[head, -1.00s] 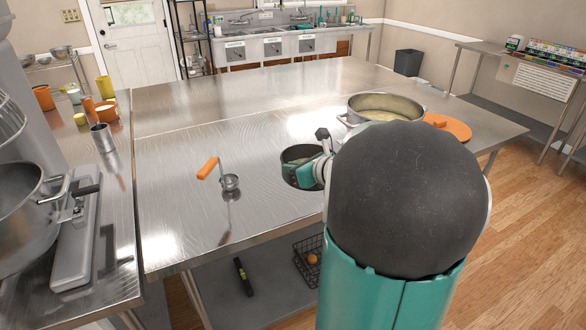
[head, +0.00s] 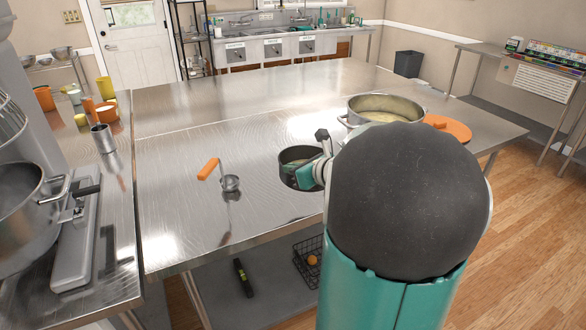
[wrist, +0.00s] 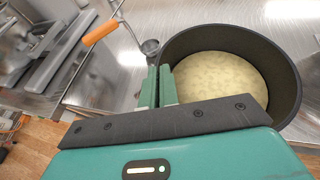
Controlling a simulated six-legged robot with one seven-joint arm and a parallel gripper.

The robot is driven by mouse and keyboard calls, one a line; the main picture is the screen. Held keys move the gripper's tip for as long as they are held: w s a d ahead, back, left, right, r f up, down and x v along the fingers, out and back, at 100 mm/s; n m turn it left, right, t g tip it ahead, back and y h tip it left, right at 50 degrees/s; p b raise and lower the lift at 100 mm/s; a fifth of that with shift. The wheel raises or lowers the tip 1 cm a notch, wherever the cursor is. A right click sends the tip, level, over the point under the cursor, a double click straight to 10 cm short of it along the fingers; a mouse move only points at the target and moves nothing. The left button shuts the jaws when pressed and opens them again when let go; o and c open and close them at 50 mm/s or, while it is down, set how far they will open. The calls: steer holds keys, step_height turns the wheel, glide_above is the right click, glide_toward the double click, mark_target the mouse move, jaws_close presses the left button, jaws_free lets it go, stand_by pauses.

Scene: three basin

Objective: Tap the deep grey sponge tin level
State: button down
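The deep grey sponge tin (head: 287,168) is on or just above the steel table, left of my arm in the head view. In the wrist view the tin (wrist: 287,90) is round and dark, with pale, speckled batter (wrist: 220,80) inside. My gripper (wrist: 159,80) is at the tin's near left wall, one finger outside and one inside. The fingers are close together and look shut on the wall. In the head view my gripper (head: 314,172) is partly hidden by my arm. Whether the tin's base touches the table cannot be told.
A ladle with an orange handle (head: 208,168) stands left of the tin. A large steel pot (head: 356,118) and an orange lid (head: 452,127) are behind and right. A mixer with a steel bowl (head: 25,215) is at left. The table's middle and back are clear.

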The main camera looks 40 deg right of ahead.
steer(key=shift+h, duration=0.6)
steer(key=shift+w+d+f, duration=1.5)
steer(key=shift+d+f, duration=0.05)
steer(key=shift+d, duration=0.25)
steer(key=shift+w+d+f, duration=1.45)
steer(key=shift+d+f, duration=0.1)
steer(key=shift+d, duration=0.2)
steer(key=shift+w+d+f, duration=1.5)
steer(key=shift+d+f, duration=0.05)
steer(key=shift+d, duration=0.25)
step_height(320, 180, down, 3)
steer(key=shift+f, duration=0.15)
steer(key=shift+r, duration=0.2)
steer(key=shift+r, duration=1.4)
